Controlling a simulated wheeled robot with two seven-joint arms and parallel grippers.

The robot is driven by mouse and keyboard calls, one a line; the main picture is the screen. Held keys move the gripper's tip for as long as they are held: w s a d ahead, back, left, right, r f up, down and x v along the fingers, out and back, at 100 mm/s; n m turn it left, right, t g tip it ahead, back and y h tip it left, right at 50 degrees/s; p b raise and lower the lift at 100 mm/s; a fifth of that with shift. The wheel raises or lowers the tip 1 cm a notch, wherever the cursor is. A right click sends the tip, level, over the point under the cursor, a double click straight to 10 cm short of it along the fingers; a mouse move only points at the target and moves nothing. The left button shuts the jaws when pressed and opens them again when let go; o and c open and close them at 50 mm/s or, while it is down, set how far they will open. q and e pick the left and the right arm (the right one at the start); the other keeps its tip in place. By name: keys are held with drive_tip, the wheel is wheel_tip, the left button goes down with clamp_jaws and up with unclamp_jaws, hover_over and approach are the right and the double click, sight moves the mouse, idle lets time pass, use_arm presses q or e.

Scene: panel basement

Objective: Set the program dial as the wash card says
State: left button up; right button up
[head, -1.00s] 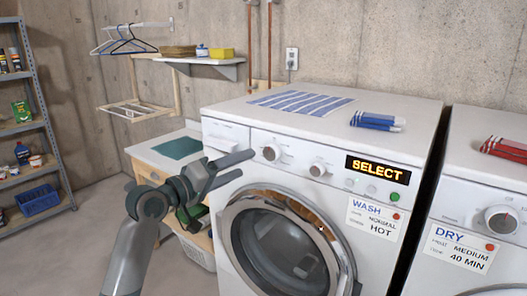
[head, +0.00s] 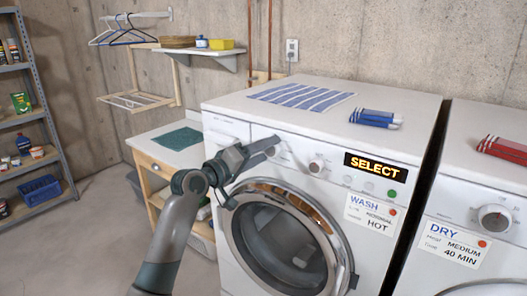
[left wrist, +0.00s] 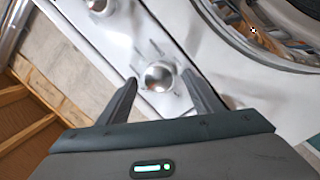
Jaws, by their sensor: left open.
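The white washer (head: 225,118) has two round silver dials on its front panel. The left dial (head: 273,150) is partly covered by my left gripper (head: 267,148). In the left wrist view this dial (left wrist: 158,77) shows between the tips of my open left fingers (left wrist: 160,88), with gaps on both sides. The right dial (head: 316,165) is clear. The display (head: 375,167) reads SELECT. The wash card (head: 371,214), below the display, reads NORMAL and HOT. The small labels on it and the dial markings are too small to read. My right gripper is not in view.
The round washer door (head: 236,232) is below the dials. A dryer (head: 470,212) with its own dial and DRY card stands to the right. Folded blue and red cloths lie on the machine tops. A wooden table (head: 150,165) stands left of the washer.

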use_arm(q)
drive_tip(key=c, duration=1)
drive_tip(key=shift+c, duration=0.3)
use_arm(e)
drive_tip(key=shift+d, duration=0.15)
